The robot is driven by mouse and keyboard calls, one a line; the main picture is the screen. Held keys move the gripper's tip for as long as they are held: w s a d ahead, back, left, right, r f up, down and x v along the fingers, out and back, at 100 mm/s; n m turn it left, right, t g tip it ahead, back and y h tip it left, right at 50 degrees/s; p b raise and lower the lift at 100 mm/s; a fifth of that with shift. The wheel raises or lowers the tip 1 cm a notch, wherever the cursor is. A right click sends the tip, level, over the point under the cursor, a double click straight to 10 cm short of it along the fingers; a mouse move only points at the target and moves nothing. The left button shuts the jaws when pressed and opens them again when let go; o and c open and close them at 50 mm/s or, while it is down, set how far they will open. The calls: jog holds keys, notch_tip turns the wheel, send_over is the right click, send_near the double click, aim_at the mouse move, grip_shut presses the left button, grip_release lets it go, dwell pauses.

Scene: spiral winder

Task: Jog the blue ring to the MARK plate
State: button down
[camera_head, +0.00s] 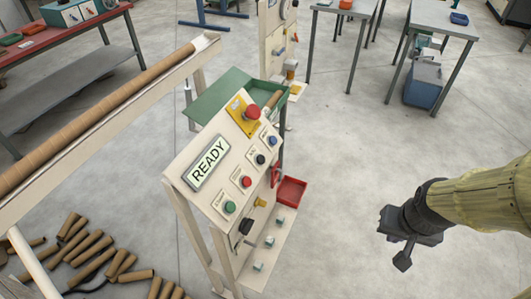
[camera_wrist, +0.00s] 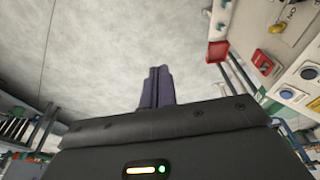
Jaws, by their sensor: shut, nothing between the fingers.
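A long brown cardboard tube (camera_head: 110,104) lies along the pale winder frame at the left in the head view. I cannot make out a blue ring on it or a MARK plate in either view. A pale control panel (camera_head: 193,187) reads READY on its display (camera_head: 207,164). It carries a green button (camera_head: 229,207), a red button (camera_head: 246,182), a dark button (camera_head: 260,159) and a blue button (camera_head: 272,141); their small labels are hard to read. My gripper (camera_head: 402,262) is shut and empty, well right of the panel. Its fingers (camera_wrist: 155,86) are together in the wrist view.
A red mushroom button (camera_head: 252,112) sits on a yellow plate above the panel. A red tray (camera_head: 291,191) juts from the panel's right side. Several cardboard tubes (camera_head: 90,249) lie on the floor at the lower left. Open floor lies between panel and gripper.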

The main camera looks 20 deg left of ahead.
aim_at(261, 159)
dwell(0.3)
jog(key=w+a+f+n+t+y, duration=0.2)
jog(key=w+a+n, duration=0.2)
jog(key=w+a, duration=0.3)
jog(key=w+a+f+n+t+y, duration=0.2)
jog(key=w+a+f+n+t, duration=0.15)
jog(key=w, duration=0.55)
jog(key=w+a+r+n+t+y, duration=0.1)
jog(key=a+y, duration=0.3)
jog(key=a, duration=0.5)
jog(key=w+a+r+n+t+y+p, duration=0.1)
jog(key=a+n+y, duration=0.3)
jog(key=a, duration=0.5)
jog(key=shift+w+y, duration=0.45)
jog(key=shift+y, duration=0.35)
jog(key=shift+a+f, duration=0.1)
jog(key=shift+a, duration=0.05)
jog(key=a+f+b, duration=0.3)
jog(key=a+f, duration=0.2)
jog(key=a, duration=0.1)
jog(key=shift+w+a+f+b, duration=0.3)
jog(key=shift+b, duration=0.1)
